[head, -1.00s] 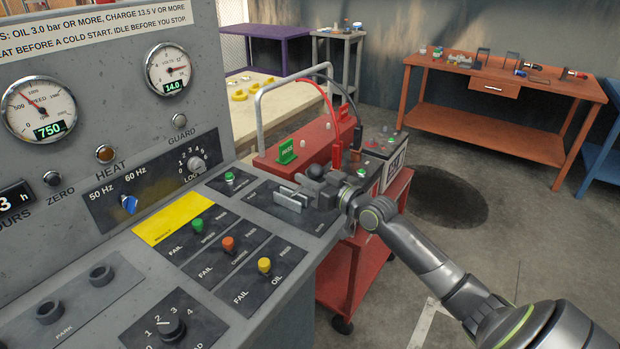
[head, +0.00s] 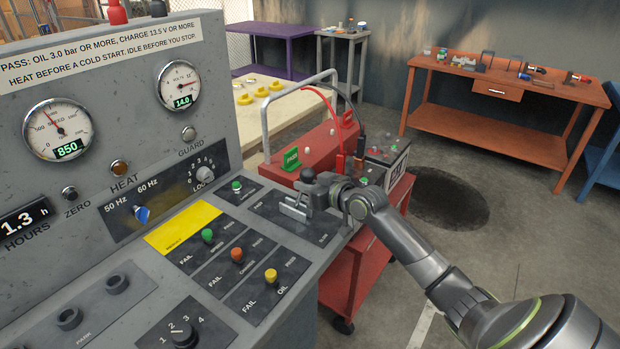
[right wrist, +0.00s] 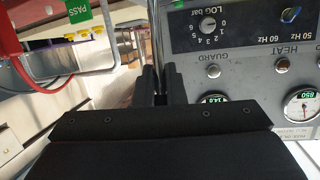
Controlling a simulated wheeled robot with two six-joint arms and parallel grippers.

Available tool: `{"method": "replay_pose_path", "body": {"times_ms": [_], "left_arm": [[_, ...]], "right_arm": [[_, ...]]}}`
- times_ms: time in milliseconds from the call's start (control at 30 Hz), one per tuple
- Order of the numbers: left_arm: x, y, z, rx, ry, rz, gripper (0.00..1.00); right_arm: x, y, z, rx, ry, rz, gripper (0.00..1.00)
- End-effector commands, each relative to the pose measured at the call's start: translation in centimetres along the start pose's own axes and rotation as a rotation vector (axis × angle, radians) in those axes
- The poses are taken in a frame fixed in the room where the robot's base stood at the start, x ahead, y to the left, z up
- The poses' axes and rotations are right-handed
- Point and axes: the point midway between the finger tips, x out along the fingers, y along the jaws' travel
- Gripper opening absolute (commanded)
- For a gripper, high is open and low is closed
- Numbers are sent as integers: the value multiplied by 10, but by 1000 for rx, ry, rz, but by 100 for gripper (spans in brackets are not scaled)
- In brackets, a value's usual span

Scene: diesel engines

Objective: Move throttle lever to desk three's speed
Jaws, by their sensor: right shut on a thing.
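The throttle lever's dark round knob (head: 307,175) shows at the far right of the desk, above the black throttle plate (head: 266,205). My right gripper (head: 296,207) is at the lever, shut on it; the gripper hides most of the lever. My left gripper is not in view.
Green (head: 208,236), orange (head: 237,254) and yellow (head: 271,275) knobs stand on the desk beside the yellow card (head: 183,227). A red cart (head: 350,285) with a battery stands close behind the arm. An orange workbench (head: 465,115) is farther back.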

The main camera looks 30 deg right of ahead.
Motion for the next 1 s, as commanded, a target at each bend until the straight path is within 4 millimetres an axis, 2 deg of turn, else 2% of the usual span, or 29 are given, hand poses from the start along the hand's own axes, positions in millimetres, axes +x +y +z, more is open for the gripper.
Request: {"method": "replay_pose_path", "body": {"times_ms": [33,300,400,600,1000], "left_arm": [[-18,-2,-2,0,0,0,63],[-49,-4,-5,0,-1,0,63],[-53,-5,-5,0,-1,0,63],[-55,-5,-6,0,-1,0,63],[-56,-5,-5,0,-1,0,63]], "right_arm": [[2,-2,-23,-12,-11,4,0],[21,-5,-29,-45,-199,28,0],[28,-6,-29,-55,-257,36,0],[36,-7,-28,-55,-255,35,0],[41,-8,-28,-55,-254,35,0]]}}
